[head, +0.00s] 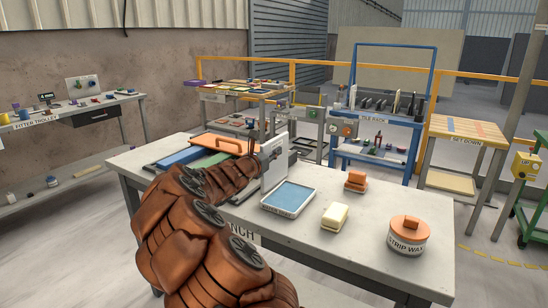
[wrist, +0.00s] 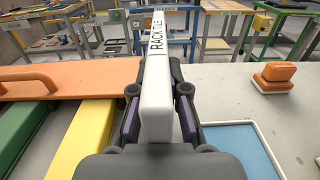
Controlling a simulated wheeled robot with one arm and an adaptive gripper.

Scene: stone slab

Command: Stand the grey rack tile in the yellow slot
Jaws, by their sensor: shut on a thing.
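The grey rack tile (wrist: 156,85), pale and lettered "RACK TILE", stands upright on edge between the fingers of my gripper (wrist: 157,105) in the wrist view. My gripper is shut on it. In the head view the tile (head: 275,174) is held over the bench, left of the blue tray, partly covered by my gripper (head: 268,152). A blue-framed tile rack (head: 372,118) stands behind the bench, with several dark upright tiles and a few pale ones on it. I cannot make out a yellow slot there.
The bench (head: 330,250) carries a blue-filled tray (head: 289,197), an orange block (head: 355,182), a yellow block (head: 334,216) and a strip wax tub (head: 408,235). An orange handled board (head: 222,143) lies left, above coloured bars. A set-down table (head: 465,130) stands right of the rack.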

